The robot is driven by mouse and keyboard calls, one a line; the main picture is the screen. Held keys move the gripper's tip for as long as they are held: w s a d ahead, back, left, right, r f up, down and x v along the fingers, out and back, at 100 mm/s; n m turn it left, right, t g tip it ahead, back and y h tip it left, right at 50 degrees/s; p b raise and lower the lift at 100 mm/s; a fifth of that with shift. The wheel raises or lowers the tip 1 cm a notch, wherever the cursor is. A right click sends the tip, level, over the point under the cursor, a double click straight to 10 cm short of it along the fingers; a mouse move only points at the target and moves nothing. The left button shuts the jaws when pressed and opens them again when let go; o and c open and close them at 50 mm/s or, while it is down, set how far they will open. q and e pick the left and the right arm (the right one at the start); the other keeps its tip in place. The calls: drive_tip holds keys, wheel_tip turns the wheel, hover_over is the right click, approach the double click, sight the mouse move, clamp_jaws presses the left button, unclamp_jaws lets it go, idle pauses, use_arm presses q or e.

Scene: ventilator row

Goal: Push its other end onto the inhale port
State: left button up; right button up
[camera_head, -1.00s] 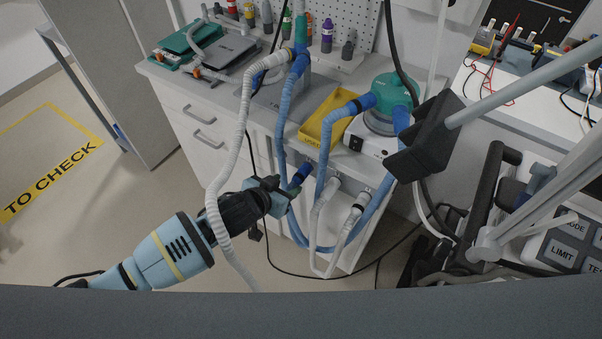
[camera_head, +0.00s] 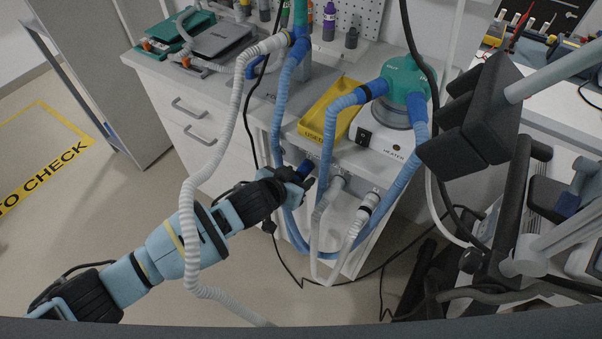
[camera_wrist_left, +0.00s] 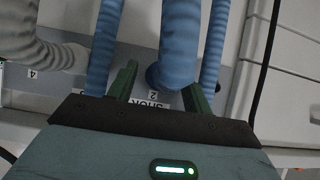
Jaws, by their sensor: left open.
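My left gripper (camera_head: 300,182) is at the front rail of the cabinet, with its fingers open. In the left wrist view its two green fingers (camera_wrist_left: 160,88) stand on either side of a dark blue hose cuff (camera_wrist_left: 157,76), with a gap to each side. The cuff also shows in the head view (camera_head: 303,170), at the rail, partly hidden by the gripper. Ribbed blue hoses (camera_head: 340,112) run between the rail, the teal-topped heater (camera_head: 405,80) and the bench top. I cannot make out the inhale port. My right gripper is not in view.
White and grey hoses (camera_head: 357,220) hang at the rail beside my gripper. A long white hose (camera_head: 187,220) hangs across my left forearm. A yellow tray (camera_head: 328,108) sits on the bench (camera_head: 262,108). Dark equipment on a grey arm (camera_head: 548,80) stands at the right.

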use_arm(q)
drive_tip(key=shift+c, duration=0.3)
idle(0.5)
clamp_jaws()
